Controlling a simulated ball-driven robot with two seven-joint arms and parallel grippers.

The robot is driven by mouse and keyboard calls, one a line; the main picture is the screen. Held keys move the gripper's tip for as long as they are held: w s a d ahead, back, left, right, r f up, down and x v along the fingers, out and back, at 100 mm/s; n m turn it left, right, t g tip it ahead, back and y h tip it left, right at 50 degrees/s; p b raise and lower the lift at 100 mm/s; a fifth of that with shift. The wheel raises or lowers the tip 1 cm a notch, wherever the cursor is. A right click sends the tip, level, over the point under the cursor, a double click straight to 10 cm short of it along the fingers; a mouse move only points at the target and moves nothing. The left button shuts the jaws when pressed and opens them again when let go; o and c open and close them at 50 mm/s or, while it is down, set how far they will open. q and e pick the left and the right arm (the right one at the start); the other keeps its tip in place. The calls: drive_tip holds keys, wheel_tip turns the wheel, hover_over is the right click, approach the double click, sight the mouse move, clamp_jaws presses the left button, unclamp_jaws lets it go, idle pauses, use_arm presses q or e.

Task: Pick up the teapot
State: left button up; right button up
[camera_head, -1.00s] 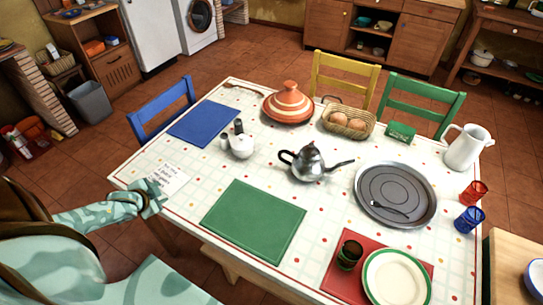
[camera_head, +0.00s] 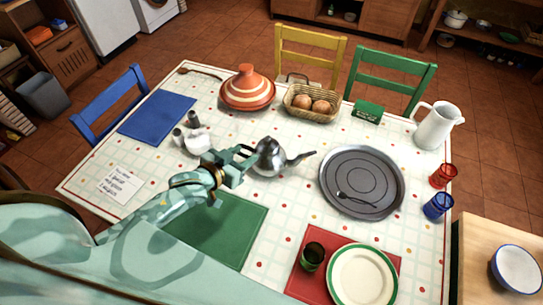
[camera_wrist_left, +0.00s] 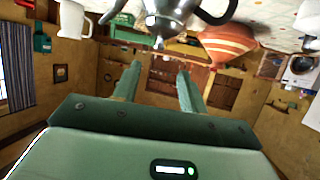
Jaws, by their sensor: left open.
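The silver metal teapot (camera_head: 270,157) stands upright on the tiled tabletop near its middle, with its long spout pointing right. Its handle side is hidden behind my left gripper (camera_head: 246,159), which is just left of the pot at close range. In the left wrist view, which appears upside down, the teapot (camera_wrist_left: 172,10) is at the top edge, cut off. The two fingers of my left gripper (camera_wrist_left: 158,75) are apart there with nothing between them. I cannot tell whether a finger touches the pot. My right gripper is not seen.
A white pot with shakers (camera_head: 195,140) is left of the gripper. The green placemat (camera_head: 240,232) lies in front, partly under my arm.

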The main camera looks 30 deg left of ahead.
use_arm(q)
drive_tip(key=b, duration=0.1)
approach(268, 137)
drive_tip(key=w+f, duration=0.1)
drive_tip(key=f, duration=0.1)
drive_tip(key=x, duration=0.3)
drive_tip(key=shift+w+d+b, duration=0.15)
drive_tip(key=shift+d+b, duration=0.05)
drive_tip(key=shift+b, duration=0.15)
drive_tip(key=shift+w, duration=0.5)
drive_tip(key=b+x, duration=0.2)
drive_tip(key=x, duration=0.2)
drive_tip(key=shift+w+d+f, duration=0.1)
drive_tip(key=shift+w+f, duration=0.05)
drive_tip(key=shift+w, duration=0.1)
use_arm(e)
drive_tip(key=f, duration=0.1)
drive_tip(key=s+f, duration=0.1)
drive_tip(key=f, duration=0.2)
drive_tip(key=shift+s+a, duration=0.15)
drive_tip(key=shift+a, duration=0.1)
use_arm(q)
drive_tip(key=shift+c, duration=0.9)
clamp_jaws()
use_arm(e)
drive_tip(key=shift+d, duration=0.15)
